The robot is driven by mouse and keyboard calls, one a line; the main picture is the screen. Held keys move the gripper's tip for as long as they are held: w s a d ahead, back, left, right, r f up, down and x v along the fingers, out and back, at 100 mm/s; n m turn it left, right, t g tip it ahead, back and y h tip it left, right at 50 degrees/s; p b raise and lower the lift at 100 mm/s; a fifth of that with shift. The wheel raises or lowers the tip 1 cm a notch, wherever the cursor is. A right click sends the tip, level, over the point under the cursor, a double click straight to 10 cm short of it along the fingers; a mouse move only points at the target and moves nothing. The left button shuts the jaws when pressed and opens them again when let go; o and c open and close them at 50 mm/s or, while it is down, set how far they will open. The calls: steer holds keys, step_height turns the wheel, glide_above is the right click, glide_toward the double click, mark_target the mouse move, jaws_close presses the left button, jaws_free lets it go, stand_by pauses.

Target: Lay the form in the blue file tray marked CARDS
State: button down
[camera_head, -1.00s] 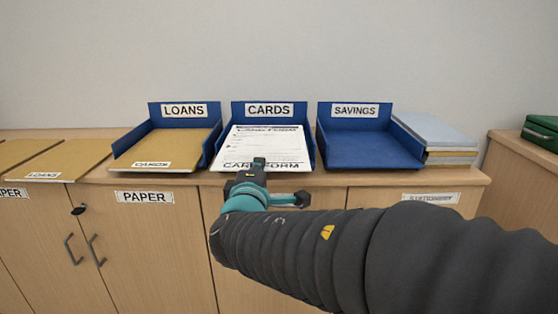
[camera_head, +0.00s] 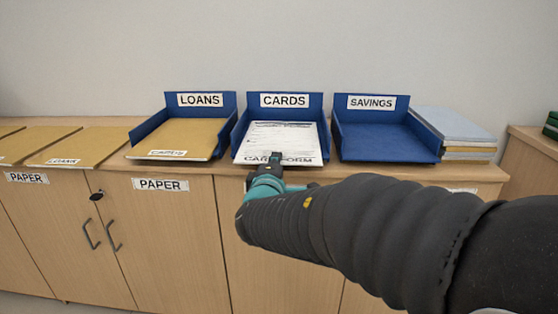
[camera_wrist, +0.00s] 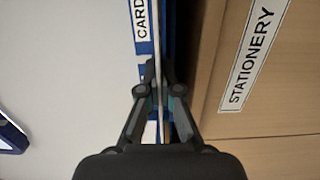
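The form (camera_head: 282,139), a white printed sheet marked CARD FORM at its front edge, lies over the floor of the blue CARDS tray (camera_head: 316,104), the middle of three. Its front end reaches the tray's open front; I cannot tell whether it rests flat or is held just above the floor. My gripper (camera_head: 277,157) is at the form's front edge. In the wrist view my gripper (camera_wrist: 158,68) has its fingers close together on the form (camera_wrist: 157,35), seen edge-on as a thin pale strip. The CARDS label shows partly there.
The LOANS tray (camera_head: 150,127) on the left holds a tan folder (camera_head: 180,138). The SAVINGS tray (camera_head: 385,140) on the right is empty. A stack of folders (camera_head: 455,130) stands farther right, and more tan folders (camera_head: 80,147) lie at the left on the wooden counter.

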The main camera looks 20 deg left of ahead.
steer(key=shift+w+a+p, duration=0.15)
steer(key=shift+w+p, duration=0.2)
steer(key=shift+w, duration=0.25)
steer(key=shift+w+a+p, duration=0.15)
steer(key=shift+w+p, duration=0.15)
steer(key=shift+w, duration=0.25)
steer(key=shift+w+r, duration=0.2)
steer(key=shift+w, duration=0.1)
steer(key=shift+f+b, duration=0.3)
steer(key=shift+b, duration=0.45)
steer(key=shift+r, duration=0.15)
